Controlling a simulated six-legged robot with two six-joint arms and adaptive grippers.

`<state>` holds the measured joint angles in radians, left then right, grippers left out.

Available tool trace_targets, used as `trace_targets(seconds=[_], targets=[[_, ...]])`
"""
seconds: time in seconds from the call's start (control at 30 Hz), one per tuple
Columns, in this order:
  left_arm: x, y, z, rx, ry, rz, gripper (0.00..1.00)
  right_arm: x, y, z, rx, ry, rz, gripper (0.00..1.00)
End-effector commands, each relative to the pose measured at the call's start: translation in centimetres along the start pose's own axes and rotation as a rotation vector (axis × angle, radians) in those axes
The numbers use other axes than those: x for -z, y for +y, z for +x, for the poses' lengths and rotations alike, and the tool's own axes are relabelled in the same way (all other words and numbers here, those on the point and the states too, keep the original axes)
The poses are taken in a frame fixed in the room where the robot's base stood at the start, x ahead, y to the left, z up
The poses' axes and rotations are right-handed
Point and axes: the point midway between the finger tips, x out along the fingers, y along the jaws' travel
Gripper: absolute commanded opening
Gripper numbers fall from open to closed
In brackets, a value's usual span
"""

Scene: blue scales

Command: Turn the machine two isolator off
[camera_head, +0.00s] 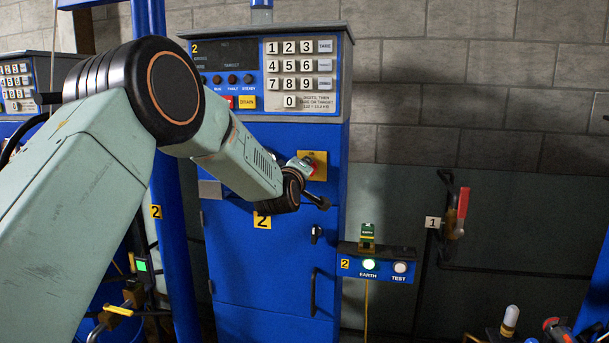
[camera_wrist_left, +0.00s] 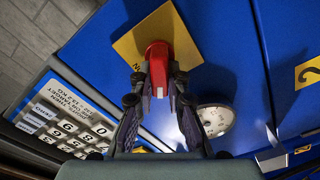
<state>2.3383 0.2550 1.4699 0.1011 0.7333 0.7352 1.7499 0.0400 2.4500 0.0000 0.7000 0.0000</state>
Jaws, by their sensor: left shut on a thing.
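The machine two isolator is a red handle (camera_wrist_left: 157,58) on a yellow plate (camera_wrist_left: 128,50), fixed to the blue cabinet front. In the head view the yellow plate (camera_head: 319,158) shows below the keypad, and the red handle is partly hidden by my gripper. My left gripper (camera_wrist_left: 158,80) has its two dark fingers shut on the red handle, one on each side. In the head view my left gripper (camera_head: 305,168) reaches it from the left. The handle's on and off marks cannot be read. My right gripper is in neither view.
The machine two keypad (camera_head: 300,73) is just above the isolator. A round dial (camera_wrist_left: 215,119) is beside my fingers. An earth and test box (camera_head: 376,265), its earth lamp lit green, projects at the cabinet's lower right. A red-handled valve (camera_head: 462,203) is on the wall.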

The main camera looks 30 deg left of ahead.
Motion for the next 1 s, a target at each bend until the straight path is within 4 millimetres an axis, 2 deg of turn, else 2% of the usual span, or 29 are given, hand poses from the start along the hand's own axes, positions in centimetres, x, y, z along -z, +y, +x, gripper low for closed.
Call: trace_targets(seconds=[0.1,0.5,1.0], targets=[[-0.2,-0.4,0.0,-0.001,-0.001,-0.111,0.00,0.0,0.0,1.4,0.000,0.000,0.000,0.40],[-0.3,-0.7,0.0,-0.003,-0.001,-0.429,0.00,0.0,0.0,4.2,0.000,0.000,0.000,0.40],[-0.3,-0.6,0.0,-0.003,-0.001,-0.593,0.00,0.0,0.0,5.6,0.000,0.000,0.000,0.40]])
